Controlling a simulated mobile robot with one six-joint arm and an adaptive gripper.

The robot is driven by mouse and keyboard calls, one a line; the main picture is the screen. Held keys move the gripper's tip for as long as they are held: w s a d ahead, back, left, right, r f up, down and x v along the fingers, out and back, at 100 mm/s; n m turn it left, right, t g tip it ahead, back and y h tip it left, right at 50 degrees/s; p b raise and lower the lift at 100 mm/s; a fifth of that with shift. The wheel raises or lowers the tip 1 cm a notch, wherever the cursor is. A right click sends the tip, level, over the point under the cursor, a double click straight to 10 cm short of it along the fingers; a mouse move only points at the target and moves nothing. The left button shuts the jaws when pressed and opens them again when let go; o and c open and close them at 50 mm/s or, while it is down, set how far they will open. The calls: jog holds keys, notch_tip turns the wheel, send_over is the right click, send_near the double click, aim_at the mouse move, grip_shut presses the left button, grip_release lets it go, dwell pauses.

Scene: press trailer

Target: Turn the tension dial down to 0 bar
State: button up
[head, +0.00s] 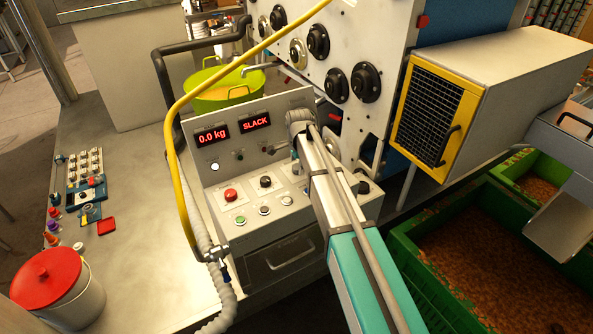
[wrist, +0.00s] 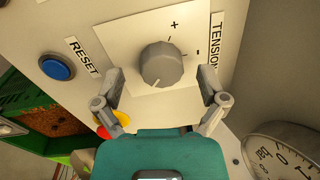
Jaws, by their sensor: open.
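The tension dial (wrist: 163,64) is a grey ridged knob on a pale square plate, marked plus and minus, beside a TENSION label (wrist: 216,45). A white mark on the knob points to the lower left in the wrist view. My gripper (wrist: 161,73) is open, with one finger on each side of the knob; I see no clear contact. A round bar gauge (wrist: 285,155) is partly in view at the lower right; its needle cannot be read. In the head view my arm hides the dial. The display (head: 212,134) reads 0.0 kg and another (head: 255,121) reads SLACK.
A blue RESET button (wrist: 56,67) is left of the dial, and a red-yellow button (wrist: 108,124) is close below my left finger. The control box (head: 262,221) also carries a red button (head: 231,195). A yellow hose (head: 178,150) arches left of my arm.

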jog(key=shift+f, duration=0.35)
jog(key=c, duration=1)
jog(key=shift+a, duration=0.15)
jog(key=shift+c, duration=0.8)
